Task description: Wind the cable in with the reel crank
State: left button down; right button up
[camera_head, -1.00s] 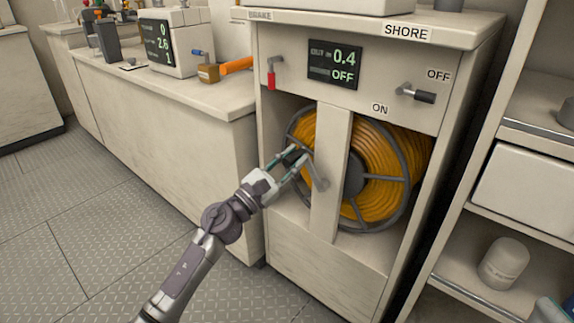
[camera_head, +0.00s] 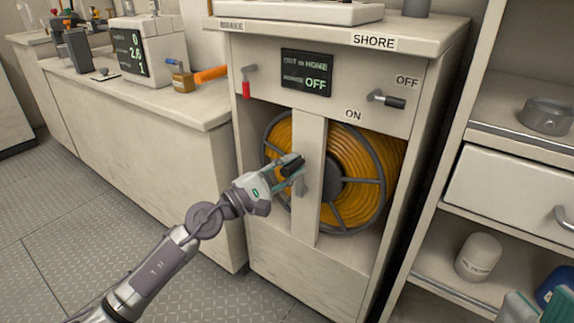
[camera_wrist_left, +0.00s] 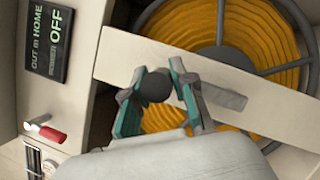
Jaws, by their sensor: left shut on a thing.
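The cable reel (camera_head: 352,165) holds orange cable wound on a grey spoked frame inside the cabinet, behind a pale upright bar (camera_head: 308,190). The grey crank arm (camera_head: 299,186) is in front of the bar. My left gripper (camera_head: 292,166) is shut on the dark crank knob (camera_wrist_left: 153,87), which shows between its teal fingers in the left wrist view. The display (camera_head: 306,73) reads "OUT m HOME" and "OFF". Part of my right gripper (camera_head: 525,305) shows at the bottom right corner; its finger state is unclear.
A red-handled brake lever (camera_head: 246,86) is on the cabinet's left and a black-handled shore switch (camera_head: 388,100) on its right, near "ON" and "OFF" labels. Shelves (camera_head: 478,287) with a white canister (camera_head: 479,257) stand at right. The floor at left is clear.

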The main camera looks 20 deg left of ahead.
pick_arm(q)
jog(key=shift+s+d+f, duration=0.1)
jog(key=shift+d, duration=0.05)
jog(key=c, duration=0.9)
grip_release()
jog(key=shift+c, duration=0.2)
jog(key=v, duration=1.2)
